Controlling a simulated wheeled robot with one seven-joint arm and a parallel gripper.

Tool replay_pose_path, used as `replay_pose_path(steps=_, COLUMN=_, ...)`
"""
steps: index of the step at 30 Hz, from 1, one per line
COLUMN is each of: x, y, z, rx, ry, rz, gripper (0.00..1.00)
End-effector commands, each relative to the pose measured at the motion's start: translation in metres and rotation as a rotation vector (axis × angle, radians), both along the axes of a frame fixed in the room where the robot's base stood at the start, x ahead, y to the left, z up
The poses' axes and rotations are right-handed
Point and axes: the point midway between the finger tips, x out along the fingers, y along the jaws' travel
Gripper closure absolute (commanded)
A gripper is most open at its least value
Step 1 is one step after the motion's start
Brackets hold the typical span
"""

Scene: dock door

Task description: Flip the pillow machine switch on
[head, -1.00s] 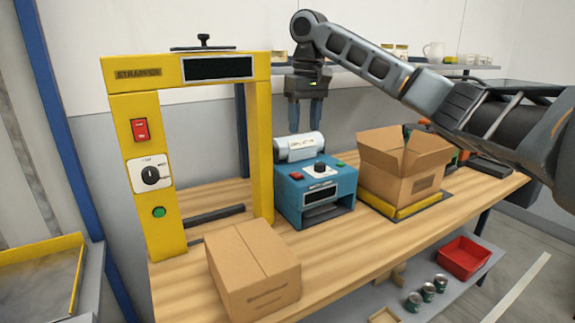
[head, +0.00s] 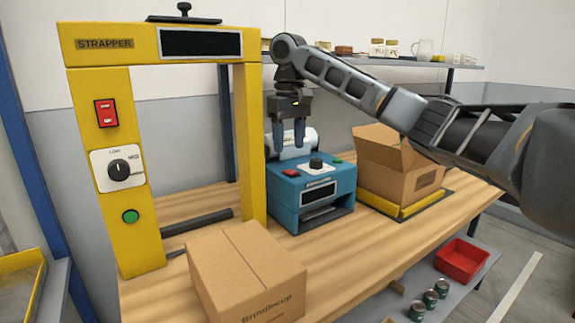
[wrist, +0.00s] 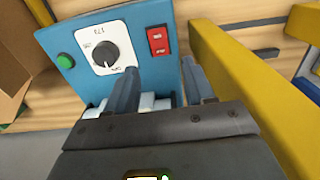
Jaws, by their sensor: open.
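The pillow machine (head: 312,192) is a blue box on the bench with a white film roll (head: 305,146) at its back. Its red rocker switch (head: 290,172) is on the left of the top panel, beside a black dial (head: 316,163) and a green button (head: 336,160). In the wrist view the red switch (wrist: 158,40) lies just beyond my fingertips, with the dial (wrist: 105,53) to its left. My gripper (head: 289,143) points down, open and empty, by the roll at the machine's back; its fingers (wrist: 158,78) appear apart from the switch.
A yellow strapper (head: 120,150) stands left of the machine and has its own red switch (head: 106,113). A closed carton (head: 245,275) sits in front. An open carton (head: 400,180) stands on a yellow-edged scale to the right. Bare bench lies at front right.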

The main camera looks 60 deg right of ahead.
Motion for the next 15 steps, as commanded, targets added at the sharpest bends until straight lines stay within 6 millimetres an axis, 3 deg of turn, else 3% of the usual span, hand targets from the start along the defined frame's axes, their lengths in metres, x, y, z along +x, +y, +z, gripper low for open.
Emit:
replay_pose_path(steps=6, x=0.000, y=0.001, z=-0.037, rx=0.004, ry=0.000, rz=0.001, gripper=0.47)
replay_pose_path(steps=15, x=0.000, y=0.000, z=-0.058, rx=0.000, ry=0.001, rz=0.000, gripper=0.47)
